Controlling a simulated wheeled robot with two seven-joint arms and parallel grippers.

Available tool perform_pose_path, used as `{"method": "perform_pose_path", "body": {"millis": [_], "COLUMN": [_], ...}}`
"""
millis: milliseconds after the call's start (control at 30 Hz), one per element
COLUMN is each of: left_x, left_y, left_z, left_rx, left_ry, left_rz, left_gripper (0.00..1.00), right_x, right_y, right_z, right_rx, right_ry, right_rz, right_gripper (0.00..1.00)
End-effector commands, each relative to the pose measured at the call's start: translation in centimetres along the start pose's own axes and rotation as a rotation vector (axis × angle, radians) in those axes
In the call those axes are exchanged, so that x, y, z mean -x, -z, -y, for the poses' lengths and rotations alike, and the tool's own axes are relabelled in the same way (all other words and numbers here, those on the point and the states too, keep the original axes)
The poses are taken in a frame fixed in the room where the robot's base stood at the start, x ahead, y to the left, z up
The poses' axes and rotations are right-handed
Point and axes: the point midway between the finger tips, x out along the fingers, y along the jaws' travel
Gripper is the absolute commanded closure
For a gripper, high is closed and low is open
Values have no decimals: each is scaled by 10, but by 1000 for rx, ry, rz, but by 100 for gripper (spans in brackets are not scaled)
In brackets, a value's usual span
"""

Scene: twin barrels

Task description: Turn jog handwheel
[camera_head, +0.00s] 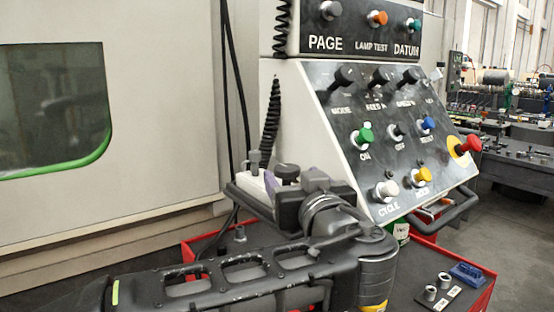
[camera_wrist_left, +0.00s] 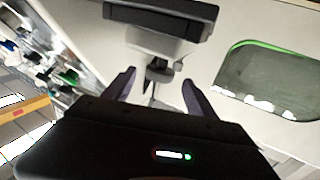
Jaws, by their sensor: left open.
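The jog handwheel (camera_head: 287,171) looks like a small dark knob on a pale pendant box (camera_head: 255,184) beside the control panel, partly hidden by my left gripper (camera_head: 277,183). In the left wrist view, my left gripper (camera_wrist_left: 158,88) has its two dark purple fingers apart. A dark knob (camera_wrist_left: 157,70), seemingly the handwheel, shows between and just beyond the fingertips. I cannot tell whether either finger touches it. My right gripper is in neither view.
The sloped control panel (camera_head: 337,98) with knobs, coloured buttons and a red stop button (camera_head: 469,147) stands close on the right. A black coiled cable (camera_head: 270,125) hangs behind the pendant. A red-edged cart (camera_head: 470,300) with small parts lies below. A machine door window (camera_head: 55,105) is at left.

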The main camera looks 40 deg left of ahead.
Motion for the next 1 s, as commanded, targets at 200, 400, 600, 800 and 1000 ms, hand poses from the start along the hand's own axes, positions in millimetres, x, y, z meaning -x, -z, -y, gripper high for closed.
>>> {"method": "perform_pose_path", "body": {"millis": [200, 400, 600, 800, 1000], "left_x": [0, -1, -7, -20, -49], "left_y": [0, 0, 1, 2, 3], "left_z": [0, 0, 0, -1, 0], "left_rx": [0, 0, 1, 1, -3], "left_ry": [0, -1, -3, -5, 2], "left_rz": [0, 1, 1, 2, 2], "left_gripper": [34, 34, 34, 34, 34], "right_x": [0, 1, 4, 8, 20], "right_y": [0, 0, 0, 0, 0], "right_z": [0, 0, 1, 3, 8], "right_rx": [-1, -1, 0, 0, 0], "right_ry": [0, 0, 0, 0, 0], "right_rz": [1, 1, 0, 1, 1], "right_gripper": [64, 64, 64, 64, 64]}}
